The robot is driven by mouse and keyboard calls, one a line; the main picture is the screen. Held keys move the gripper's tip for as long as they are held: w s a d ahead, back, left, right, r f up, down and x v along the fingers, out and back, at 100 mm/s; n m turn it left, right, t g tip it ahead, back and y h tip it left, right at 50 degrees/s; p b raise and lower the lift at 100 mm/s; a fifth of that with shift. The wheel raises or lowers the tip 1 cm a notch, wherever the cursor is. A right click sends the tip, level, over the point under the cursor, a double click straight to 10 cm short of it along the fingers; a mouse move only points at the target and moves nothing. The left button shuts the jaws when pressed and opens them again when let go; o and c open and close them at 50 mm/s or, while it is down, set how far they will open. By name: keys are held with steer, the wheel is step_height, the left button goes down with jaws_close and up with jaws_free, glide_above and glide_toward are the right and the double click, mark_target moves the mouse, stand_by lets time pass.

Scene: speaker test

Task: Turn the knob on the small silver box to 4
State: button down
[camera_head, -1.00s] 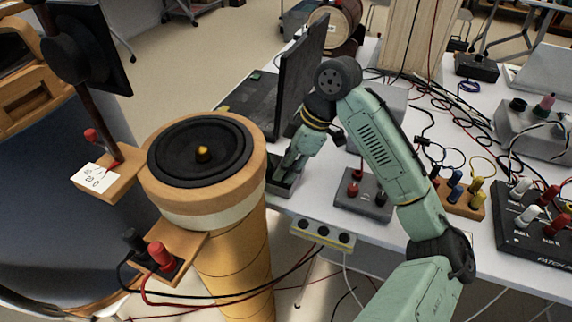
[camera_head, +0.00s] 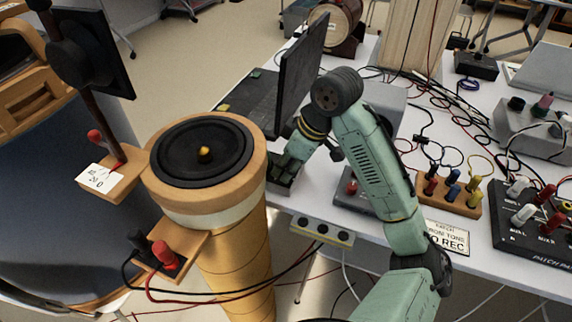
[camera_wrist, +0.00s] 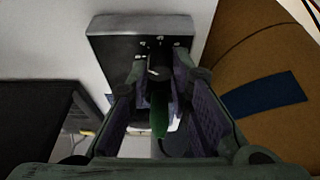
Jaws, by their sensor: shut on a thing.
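The small silver box (camera_wrist: 115,42) lies ahead of my gripper (camera_wrist: 160,82) in the wrist view. Its dark knob (camera_wrist: 157,70) sits between the two fingertips, and the gripper is shut on it. White marks show on the box face around the knob, but I cannot read the numbers or the setting. In the head view my gripper (camera_head: 284,172) points down at the box (camera_head: 279,188), just right of the tall round speaker column. The gripper and the column hide most of the box and the knob there.
The speaker column (camera_head: 232,195) stands close to my gripper's left. A dark upright panel (camera_head: 302,75) stands behind it. A red-post box (camera_head: 352,203), a terminal block (camera_head: 455,200) and loose cables lie right on the white table. A three-socket strip (camera_head: 322,230) is at the front edge.

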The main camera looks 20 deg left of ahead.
steer(key=c, duration=1.5)
jaws_free()
steer(key=shift+o, duration=0.2)
steer(key=v, duration=1.2)
